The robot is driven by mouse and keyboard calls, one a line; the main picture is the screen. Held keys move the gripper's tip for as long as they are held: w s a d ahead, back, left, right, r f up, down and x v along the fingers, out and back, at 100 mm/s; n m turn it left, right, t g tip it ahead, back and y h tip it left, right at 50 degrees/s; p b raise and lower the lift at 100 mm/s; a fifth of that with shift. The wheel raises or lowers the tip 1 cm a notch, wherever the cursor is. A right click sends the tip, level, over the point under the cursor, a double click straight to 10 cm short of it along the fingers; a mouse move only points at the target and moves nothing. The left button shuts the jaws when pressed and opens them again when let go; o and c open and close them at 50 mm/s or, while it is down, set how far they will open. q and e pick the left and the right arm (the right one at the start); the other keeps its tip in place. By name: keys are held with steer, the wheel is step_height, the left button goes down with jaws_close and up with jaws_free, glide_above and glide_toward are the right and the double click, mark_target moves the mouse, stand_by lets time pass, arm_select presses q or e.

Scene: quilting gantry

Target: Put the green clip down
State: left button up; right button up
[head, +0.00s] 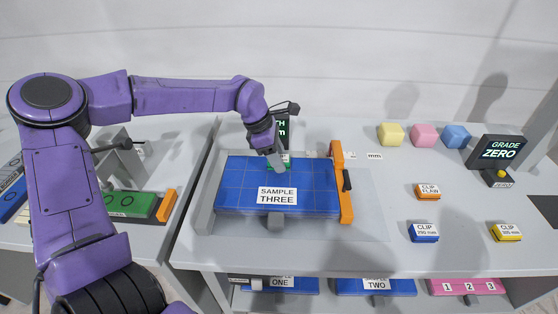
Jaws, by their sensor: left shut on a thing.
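My left gripper (275,162) reaches in from the left and points down at the far edge of the blue sample panel (235,190) labelled SAMPLE THREE. It is shut on the green clip (285,160), a small green piece mostly hidden by the fingers. I cannot tell whether the clip touches the panel. The panel lies flat in a grey frame, with an orange bar (341,182) along its right side. My right gripper is not in view.
An orange clip (428,192), a blue clip (423,232) and a yellow clip (505,232) lie on the right table. The table between panel and clips is clear.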

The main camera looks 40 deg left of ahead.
arm_select(q)
steer(key=shift+s+f, duration=0.25)
steer(key=shift+f, duration=0.3)
steer(key=shift+s+f, duration=0.25)
steer(key=shift+f, duration=0.3)
steer(key=shift+w+f, duration=0.25)
steer(key=shift+w, duration=0.05)
steer(key=shift+f, duration=0.15)
steer(key=o, duration=1)
steer(key=shift+s, duration=0.15)
steer(key=shift+o, duration=0.2)
steer(key=shift+r, duration=0.3)
steer(key=b+v, duration=0.1)
steer(key=v, duration=1.1)
steer(key=shift+f, duration=0.1)
